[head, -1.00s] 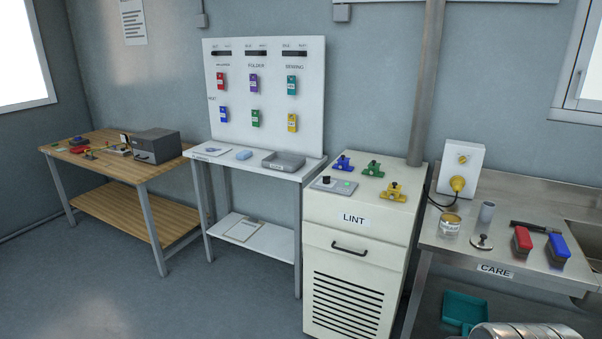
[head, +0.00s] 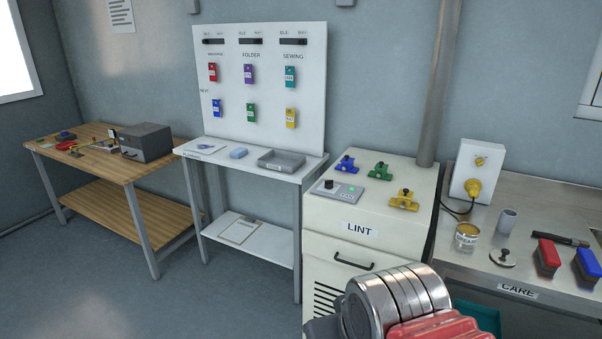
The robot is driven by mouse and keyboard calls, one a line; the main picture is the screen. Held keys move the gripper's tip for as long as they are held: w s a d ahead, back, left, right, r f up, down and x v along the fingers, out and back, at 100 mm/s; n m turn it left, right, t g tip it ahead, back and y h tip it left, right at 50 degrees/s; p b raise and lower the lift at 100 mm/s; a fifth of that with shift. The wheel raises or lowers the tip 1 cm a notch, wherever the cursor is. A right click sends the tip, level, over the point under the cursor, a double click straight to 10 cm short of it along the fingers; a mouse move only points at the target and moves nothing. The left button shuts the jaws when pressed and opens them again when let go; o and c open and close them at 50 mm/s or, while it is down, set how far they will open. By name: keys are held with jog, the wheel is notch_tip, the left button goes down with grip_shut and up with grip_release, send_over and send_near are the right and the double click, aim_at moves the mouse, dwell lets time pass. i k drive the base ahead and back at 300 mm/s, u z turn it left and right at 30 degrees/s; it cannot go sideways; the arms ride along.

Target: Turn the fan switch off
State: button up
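A small grey control plate (head: 337,197) lies on top of the white LINT cabinet (head: 318,213), near its left front edge. It carries a black knob (head: 328,185) and a small lit green light (head: 351,189). I take this knob to be the fan switch; no fan label is readable, and its pointing direction is too small to tell. Part of my arm, silver and red, shows at the bottom right in front of the cabinet. The fingers of my gripper are not visible, and nothing of mine touches the knob.
Blue (head: 346,165), green (head: 376,171) and yellow (head: 404,200) clamp-like pieces stand behind and right of the plate. A pipe (head: 437,90) rises behind the cabinet. A tagged board (head: 305,120) stands left. A steel counter (head: 470,259) with a tin (head: 466,238) and brushes is right.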

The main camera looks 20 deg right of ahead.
aim_at(329, 183)
jog(key=u, duration=0.1)
jog(key=i, duration=1)
jog(key=z, duration=0.5)
jog(key=i, duration=0.75)
jog(key=z, duration=0.4)
